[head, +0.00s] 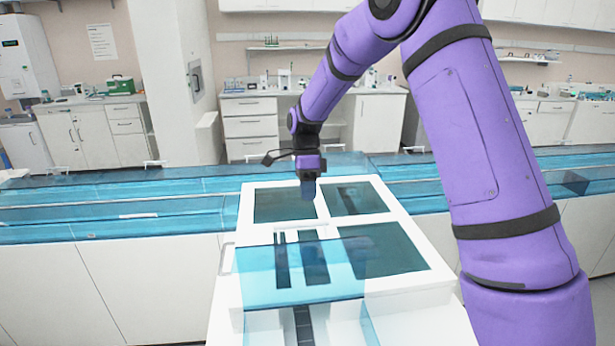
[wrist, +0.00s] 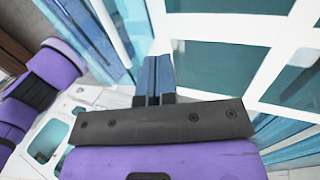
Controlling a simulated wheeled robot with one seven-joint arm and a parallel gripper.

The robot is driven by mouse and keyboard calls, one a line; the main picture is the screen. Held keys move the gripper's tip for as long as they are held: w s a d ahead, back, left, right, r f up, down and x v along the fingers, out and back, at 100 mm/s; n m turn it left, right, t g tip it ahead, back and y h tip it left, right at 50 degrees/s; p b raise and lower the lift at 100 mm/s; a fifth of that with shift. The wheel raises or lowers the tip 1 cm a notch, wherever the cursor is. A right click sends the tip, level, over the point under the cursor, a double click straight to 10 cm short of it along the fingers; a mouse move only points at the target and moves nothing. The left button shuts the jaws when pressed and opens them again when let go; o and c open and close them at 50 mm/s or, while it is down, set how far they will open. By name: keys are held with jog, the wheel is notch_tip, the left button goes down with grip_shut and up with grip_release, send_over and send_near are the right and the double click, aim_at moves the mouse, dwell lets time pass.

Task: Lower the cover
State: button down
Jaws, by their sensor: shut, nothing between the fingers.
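My gripper (head: 307,194) points down over the far part of a white-framed unit with dark glass panes. Its two blue-grey fingers (wrist: 157,75) are together in the wrist view, with nothing between them. A blue see-through cover panel (head: 265,272) is at the near end of the white frame (head: 236,222). Long blue see-through covers (head: 110,207) also run along the track to the left and right. I cannot tell which cover the task means, or whether the fingertips touch the frame.
My purple arm spans the right side of the head view. White counters with drawers (head: 250,122) and a green box (head: 120,85) stand along the back wall. The space above the track on the left is free.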

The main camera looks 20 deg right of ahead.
jog(key=shift+s+a+f, duration=0.15)
jog(key=shift+s+f, duration=0.3)
jog(key=shift+s, duration=0.4)
jog(key=shift+s+a+f, duration=0.2)
jog(key=shift+s+f, duration=0.3)
jog(key=shift+s, duration=0.3)
jog(key=shift+s+a+f, duration=0.15)
jog(key=shift+s+f, duration=0.3)
jog(key=shift+s, duration=0.4)
